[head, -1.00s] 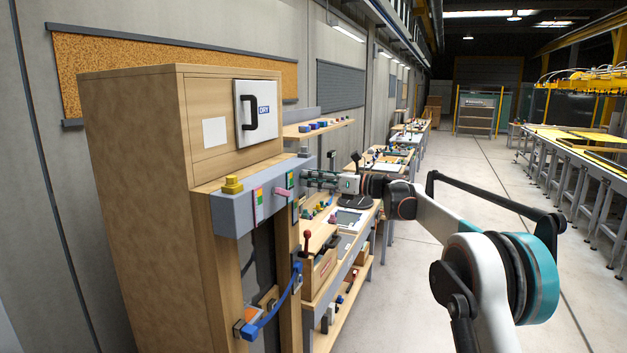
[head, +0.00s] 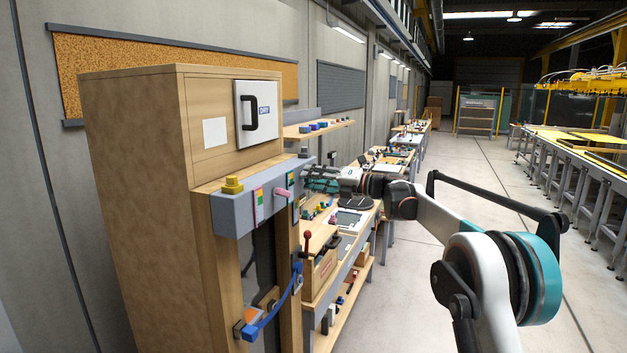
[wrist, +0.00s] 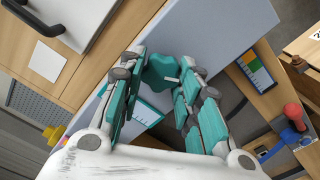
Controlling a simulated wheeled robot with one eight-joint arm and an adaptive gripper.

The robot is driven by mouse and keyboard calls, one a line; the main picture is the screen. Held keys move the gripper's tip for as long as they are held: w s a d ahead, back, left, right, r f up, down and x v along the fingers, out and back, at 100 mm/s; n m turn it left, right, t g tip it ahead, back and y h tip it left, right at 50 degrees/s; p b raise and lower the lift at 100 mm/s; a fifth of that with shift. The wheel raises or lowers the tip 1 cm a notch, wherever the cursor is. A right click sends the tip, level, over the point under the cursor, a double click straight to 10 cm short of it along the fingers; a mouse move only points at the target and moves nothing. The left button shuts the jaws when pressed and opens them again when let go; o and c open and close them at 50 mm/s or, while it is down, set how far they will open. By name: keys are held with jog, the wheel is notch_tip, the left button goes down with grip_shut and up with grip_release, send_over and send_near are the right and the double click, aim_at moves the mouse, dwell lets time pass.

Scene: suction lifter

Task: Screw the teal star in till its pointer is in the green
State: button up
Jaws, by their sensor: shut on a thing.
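The teal star (wrist: 160,72) sits on the grey block (wrist: 232,25), with a small pale pointer at its side in the wrist view. My gripper (wrist: 160,68) is shut on the star, one finger on each side of it. In the head view my gripper (head: 312,178) reaches the right end of the grey block (head: 235,212) and hides the star. A card (wrist: 148,112) with a teal edge lies partly hidden between my fingers. I cannot tell which colour the pointer is at.
A pink knob (head: 281,193), a coloured card (head: 258,206) and a yellow knob (head: 233,184) are on the block to the left. A blue handle (head: 275,315) hangs below. A red-knobbed lever (head: 307,236) stands right of the post. Open floor lies to the right.

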jog(key=shift+f+m, duration=0.15)
jog(key=shift+m, duration=0.45)
jog(key=o, duration=1.1)
jog(key=shift+m, duration=0.3)
jog(key=shift+d, duration=0.15)
jog(key=v, duration=1.1)
jog(key=shift+s+d, duration=0.15)
jog(key=shift+d, duration=0.2)
